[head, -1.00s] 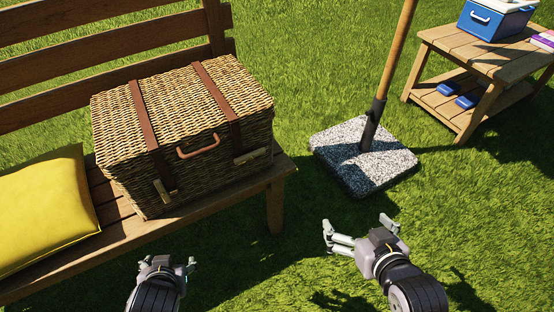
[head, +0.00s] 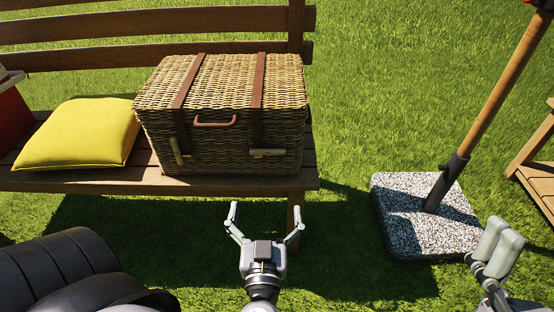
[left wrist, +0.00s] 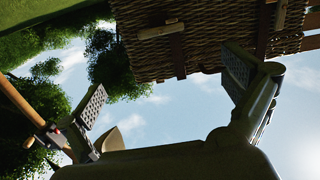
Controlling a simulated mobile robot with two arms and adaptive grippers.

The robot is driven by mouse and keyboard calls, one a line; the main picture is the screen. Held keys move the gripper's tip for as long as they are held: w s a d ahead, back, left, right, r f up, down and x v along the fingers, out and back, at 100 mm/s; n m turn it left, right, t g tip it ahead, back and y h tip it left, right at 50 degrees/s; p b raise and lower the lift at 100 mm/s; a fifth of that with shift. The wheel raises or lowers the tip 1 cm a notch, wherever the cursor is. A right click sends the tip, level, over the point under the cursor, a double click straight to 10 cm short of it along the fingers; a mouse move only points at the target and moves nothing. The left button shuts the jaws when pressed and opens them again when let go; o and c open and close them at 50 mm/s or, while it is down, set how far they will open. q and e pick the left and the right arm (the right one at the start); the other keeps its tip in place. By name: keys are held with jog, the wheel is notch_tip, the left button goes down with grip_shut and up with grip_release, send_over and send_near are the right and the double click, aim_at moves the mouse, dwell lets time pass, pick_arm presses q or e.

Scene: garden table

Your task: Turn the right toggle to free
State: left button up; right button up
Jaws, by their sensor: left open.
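The wicker basket (head: 220,105) sits shut on the bench, with two brown straps and a handle on its front. The right toggle (head: 268,153) is a pale bar lying level across the right strap. The left toggle (head: 176,151) stands nearly upright, slightly tilted. My left gripper (head: 265,218) is open and empty, below and in front of the basket's right half, apart from it. The left wrist view shows the basket upside down, with the right toggle (left wrist: 175,27) beyond the spread fingers (left wrist: 165,90). My right gripper (head: 498,250) is at the right edge; its finger gap is unclear.
A yellow cushion (head: 80,135) lies on the wooden bench (head: 100,181) left of the basket. A speckled parasol base (head: 405,215) with a wooden pole (head: 505,80) stands on the grass at right. A wooden table (head: 535,165) is partly visible beyond. Grass before the basket is open.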

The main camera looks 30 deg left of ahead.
aim_at(268, 153)
pick_arm(q)
jog(key=p+x, duration=0.1)
jog(key=x, duration=1.4)
jog(key=shift+s+a+r+p, duration=0.1)
jog(key=shift+a+p, duration=0.05)
jog(key=shift+p, duration=0.15)
jog(key=shift+w+a, duration=0.35)
jog(key=shift+w, duration=0.2)
pick_arm(e)
jog(key=w+a+f+g+h, duration=0.1)
jog(key=w+f+g, duration=0.3)
jog(key=w, duration=0.2)
jog(key=shift+f+h, duration=0.3)
jog(key=shift+h, duration=0.1)
pick_arm(q)
jog(key=shift+c, duration=0.3)
jog(key=c, duration=1.1)
